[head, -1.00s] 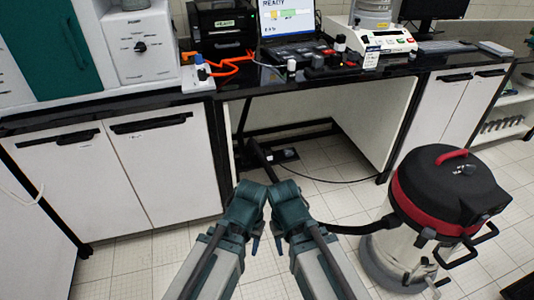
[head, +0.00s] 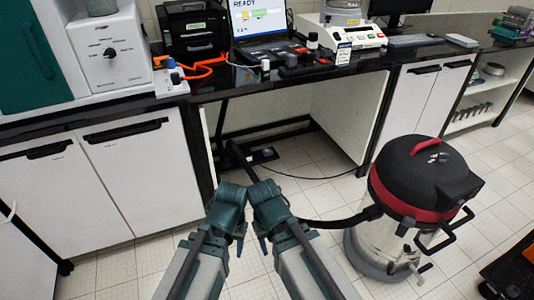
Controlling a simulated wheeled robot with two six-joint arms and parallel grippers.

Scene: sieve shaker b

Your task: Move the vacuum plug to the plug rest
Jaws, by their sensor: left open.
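The vacuum (head: 420,190), black and red over a silver drum, stands on the floor at right. A black hose (head: 340,219) runs left from it behind my right arm. A thin dark cord (head: 320,179) runs over the floor under the bench to a small dark block (head: 265,155), perhaps a socket. I cannot make out the vacuum plug or the plug rest for certain. My left gripper (head: 240,246) is open, low in the middle and well short of the bench. My right arm (head: 275,210) is close beside it; its jaws cannot be made out.
The black bench top (head: 215,84) carries a laptop (head: 260,25), a white sieve shaker (head: 343,33) and a white block with knobs (head: 171,82). White cabinets (head: 135,175) stand left of the open knee space.

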